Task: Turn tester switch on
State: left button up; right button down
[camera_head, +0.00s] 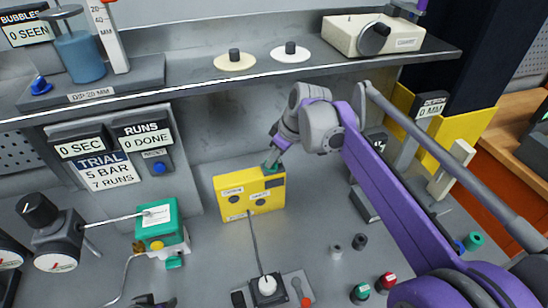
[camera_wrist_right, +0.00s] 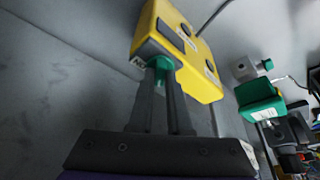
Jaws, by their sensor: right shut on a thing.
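The yellow tester box (camera_head: 232,189) stands on the bench against the grey back wall, with round dark sockets and small labels on its front. A green switch (camera_head: 271,169) sits on top near its right corner. My right gripper (camera_head: 275,160) reaches down to this switch from above. In the right wrist view the two dark fingers (camera_wrist_right: 160,84) are shut on the green switch (camera_wrist_right: 160,66), beside the yellow tester (camera_wrist_right: 205,82). The fingers hide part of the switch, and I cannot read its position. My left gripper does not show.
A cable runs from the tester to a small block (camera_head: 267,287) in front. A green actuator (camera_head: 158,222) with a grey rod stands to the left. A shelf (camera_head: 205,90) overhangs the back. Small coloured caps (camera_head: 386,281) lie at the front right.

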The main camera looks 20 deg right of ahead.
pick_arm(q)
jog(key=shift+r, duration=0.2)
pick_arm(e)
jog(key=m, duration=0.2)
jog(key=m+h, duration=0.1)
jog(key=m, duration=0.1)
jog(key=shift+s+a+t+h, duration=0.15)
jog(key=shift+a+t+h, duration=0.05)
jog(key=shift+t+h, duration=0.1)
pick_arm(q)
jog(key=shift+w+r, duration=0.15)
pick_arm(e)
jog(key=m+h, duration=0.1)
jog(key=m, duration=0.2)
jog(key=shift+a+m, duration=0.15)
jog(key=shift+m, duration=0.25)
jog(key=m+h+p, duration=0.1)
jog(key=m+h, duration=0.1)
jog(key=m, duration=0.2)
jog(key=shift+a, duration=0.15)
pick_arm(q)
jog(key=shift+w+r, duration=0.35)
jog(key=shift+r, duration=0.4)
pick_arm(e)
jog(key=shift+a+m+g+h, duration=0.1)
jog(key=shift+m+g+h, duration=0.4)
jog(key=shift+m, duration=1.5)
jog(key=c, duration=0.9)
grip_release()
jog(key=shift+o, duration=0.2)
